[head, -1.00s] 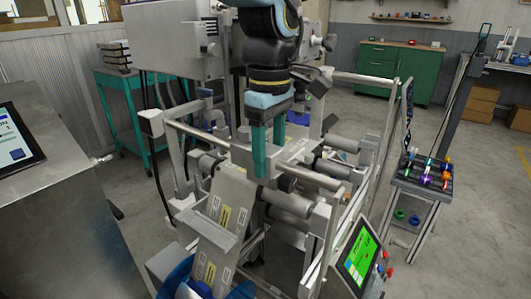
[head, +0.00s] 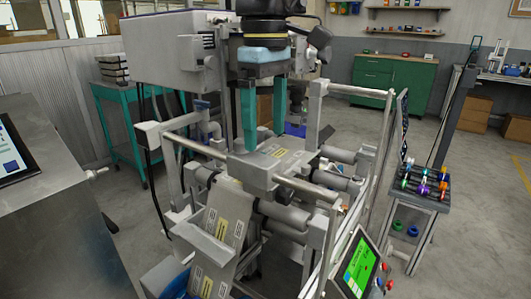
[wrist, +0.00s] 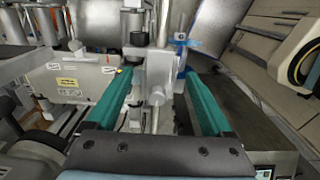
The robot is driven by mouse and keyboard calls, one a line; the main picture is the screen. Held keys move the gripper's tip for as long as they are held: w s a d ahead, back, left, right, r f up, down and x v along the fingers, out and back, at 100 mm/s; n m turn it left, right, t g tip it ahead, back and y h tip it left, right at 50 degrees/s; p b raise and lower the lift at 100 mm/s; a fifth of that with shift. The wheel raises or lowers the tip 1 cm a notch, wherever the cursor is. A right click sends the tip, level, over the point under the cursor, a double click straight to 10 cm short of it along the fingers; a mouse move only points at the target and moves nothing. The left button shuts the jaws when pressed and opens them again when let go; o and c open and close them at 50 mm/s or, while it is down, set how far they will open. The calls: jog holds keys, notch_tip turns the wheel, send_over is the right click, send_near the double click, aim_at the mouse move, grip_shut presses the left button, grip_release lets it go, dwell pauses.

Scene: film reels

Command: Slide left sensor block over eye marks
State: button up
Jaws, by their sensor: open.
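I cannot tell whether this is the left sensor block. The film web (head: 218,235) runs down the front of the machine and carries yellow and printed marks. Which of these are the eye marks is too small to tell.
Metal rails (head: 195,138) and a right upright frame surround the plate. A screen with a green display (head: 360,262) stands at the front right. A steel cabinet (head: 60,215) is at the left, and a small cart (head: 425,190) is at the right. Open floor lies behind.

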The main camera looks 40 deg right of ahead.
jog(key=shift+r, duration=1.5)
jog(key=w+a+f+m+p, duration=0.1)
jog(key=w+a+f, duration=0.4)
jog(key=w+a, duration=0.25)
jog(key=w+a+f+m, duration=0.1)
jog(key=w+a+f, duration=0.4)
jog(key=w+a, duration=0.3)
jog(key=w+a+f+m, duration=0.1)
jog(key=a+f, duration=0.3)
jog(key=a, duration=0.6)
jog(key=w+a+f+m+t+p, duration=0.1)
jog(key=a+f, duration=0.3)
jog(key=a, duration=0.7)
jog(key=shift+w+f+t, duration=0.2)
jog(key=shift+w+t, duration=0.1)
jog(key=shift+w, duration=0.3)
